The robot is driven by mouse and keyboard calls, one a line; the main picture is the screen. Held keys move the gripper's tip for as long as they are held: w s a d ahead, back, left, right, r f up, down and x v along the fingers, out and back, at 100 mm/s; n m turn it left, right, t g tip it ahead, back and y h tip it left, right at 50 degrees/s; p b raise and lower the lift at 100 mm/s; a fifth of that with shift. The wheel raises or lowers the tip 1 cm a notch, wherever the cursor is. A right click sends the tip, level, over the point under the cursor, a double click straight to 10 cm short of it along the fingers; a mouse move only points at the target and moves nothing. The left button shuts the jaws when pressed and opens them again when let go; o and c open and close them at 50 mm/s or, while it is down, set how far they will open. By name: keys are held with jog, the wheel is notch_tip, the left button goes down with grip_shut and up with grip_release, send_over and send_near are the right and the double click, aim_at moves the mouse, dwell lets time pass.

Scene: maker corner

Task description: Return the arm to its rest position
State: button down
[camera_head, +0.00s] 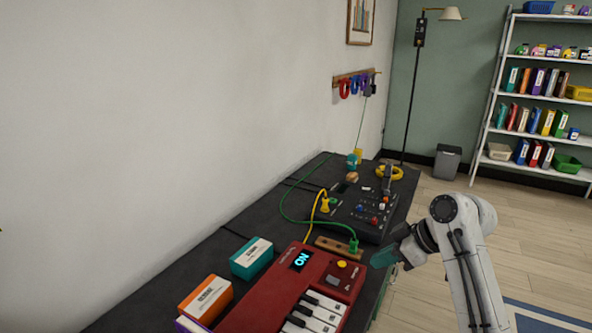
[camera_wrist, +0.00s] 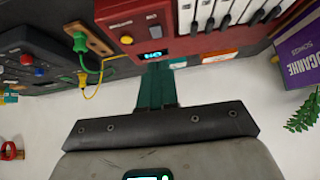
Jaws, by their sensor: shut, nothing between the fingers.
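My arm rises at the lower right of the head view, beyond the table's right edge. My gripper (camera_head: 382,259) has teal fingers, which point left toward the table edge beside the red keyboard (camera_head: 259,311). In the wrist view my gripper (camera_wrist: 156,72) shows its fingers together with nothing between them. Their tips overlap the keyboard's display side in that picture; I cannot tell the gap. The keyboard's display reads ON.
The dark table (camera_head: 215,252) runs along the white wall. It holds a teal box (camera_head: 251,258), an orange box (camera_head: 206,299), a black mixer (camera_head: 367,213), and green and yellow cables. A shelf (camera_head: 540,100), bin (camera_head: 447,161) and lamp (camera_head: 419,40) stand behind. Floor at right is open.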

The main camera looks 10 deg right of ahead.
jog(key=s+a+f+m+g+h+p, duration=0.1)
jog(key=s+a+f+m, duration=0.15)
jog(key=s+f, duration=0.6)
jog(key=s+a+f+m+h+p, duration=0.1)
jog(key=s+f+m, duration=0.2)
jog(key=s+f, duration=0.55)
jog(key=s+d+f+m+g+h, duration=0.1)
jog(key=s+d+m+h, duration=0.1)
jog(key=s, duration=1.1)
jog(key=s+d+m+g+h+p, duration=0.1)
jog(key=s+d+m+h, duration=0.1)
jog(key=s, duration=1.1)
jog(key=shift+d+f+m+g+h, duration=0.4)
jog(key=shift+d+m, duration=0.25)
jog(key=shift+d, duration=0.35)
